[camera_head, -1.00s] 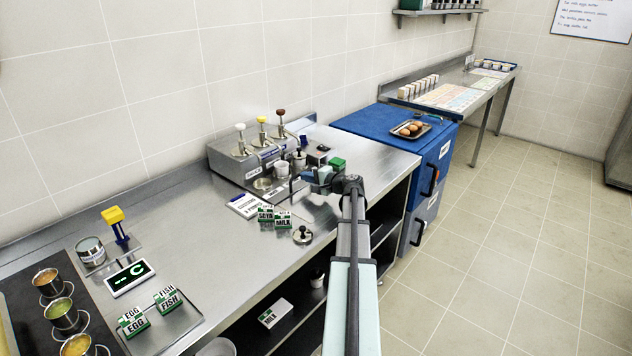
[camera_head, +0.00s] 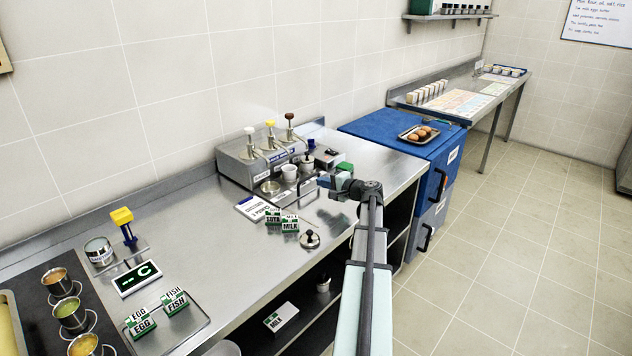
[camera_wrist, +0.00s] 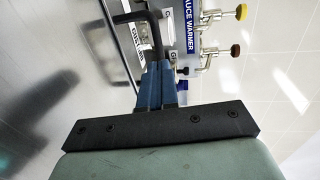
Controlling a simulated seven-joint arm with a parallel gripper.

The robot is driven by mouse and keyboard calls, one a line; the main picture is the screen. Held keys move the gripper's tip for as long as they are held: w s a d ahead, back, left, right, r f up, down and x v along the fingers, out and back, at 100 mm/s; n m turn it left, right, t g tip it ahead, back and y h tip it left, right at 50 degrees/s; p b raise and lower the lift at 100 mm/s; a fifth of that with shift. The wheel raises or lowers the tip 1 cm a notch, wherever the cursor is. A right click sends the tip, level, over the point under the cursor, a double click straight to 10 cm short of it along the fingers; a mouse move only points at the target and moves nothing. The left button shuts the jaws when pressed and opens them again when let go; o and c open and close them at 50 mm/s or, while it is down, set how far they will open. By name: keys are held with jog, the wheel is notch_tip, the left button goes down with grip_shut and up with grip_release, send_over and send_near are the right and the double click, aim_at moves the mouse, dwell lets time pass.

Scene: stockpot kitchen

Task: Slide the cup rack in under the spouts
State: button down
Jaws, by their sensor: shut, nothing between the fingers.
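The steel sauce warmer (camera_head: 232,168) stands against the wall, with white, yellow and dark red pump knobs above its spouts. A white cup (camera_head: 290,173) and a round steel cup (camera_head: 270,187) stand at its front. My gripper (camera_head: 322,181) is low over the counter, just right of the cups. In the wrist view its blue fingers (camera_wrist: 155,80) are shut with nothing between them. A bent black bar (camera_wrist: 152,28) shows at the fingertips; I cannot tell whether they touch it. The warmer's label plate (camera_wrist: 190,25) is beyond it.
Soya and milk cards (camera_head: 283,221) and a steel lid with a black knob (camera_head: 309,238) lie in front. A white card (camera_head: 254,207) lies left of them. A green block (camera_head: 344,168) is near my wrist. The blue cabinet (camera_head: 385,140) stands right.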

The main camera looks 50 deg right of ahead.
jog(key=s, duration=0.3)
jog(key=s+r, duration=0.1)
jog(key=s, duration=0.5)
jog(key=shift+s+r, duration=0.2)
jog(key=shift+r, duration=0.2)
jog(key=shift+s, duration=0.1)
